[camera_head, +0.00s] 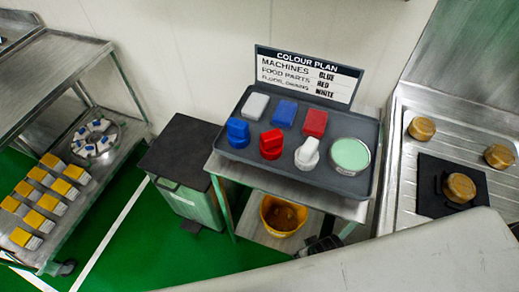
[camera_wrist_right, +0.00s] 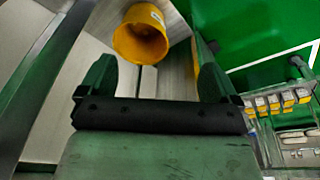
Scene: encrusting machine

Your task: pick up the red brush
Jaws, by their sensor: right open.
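A red brush (camera_head: 271,144) with a raised handle stands in the front row of a dark grey tray (camera_head: 350,187), between a blue brush (camera_head: 238,132) and a white brush (camera_head: 307,153). A flat red block (camera_head: 315,123) lies behind it, to the right. My right gripper (camera_wrist_right: 156,82) is open and empty in the right wrist view, with a yellow bucket (camera_wrist_right: 141,38) beyond its fingers. The red brush is not seen in that view. My left gripper is not in view.
The tray sits on a metal stand and also holds white and blue blocks and a round pale green tub (camera_head: 350,155). A colour plan sign (camera_head: 308,75) stands behind. A dark-lidded bin (camera_head: 180,150) is left.

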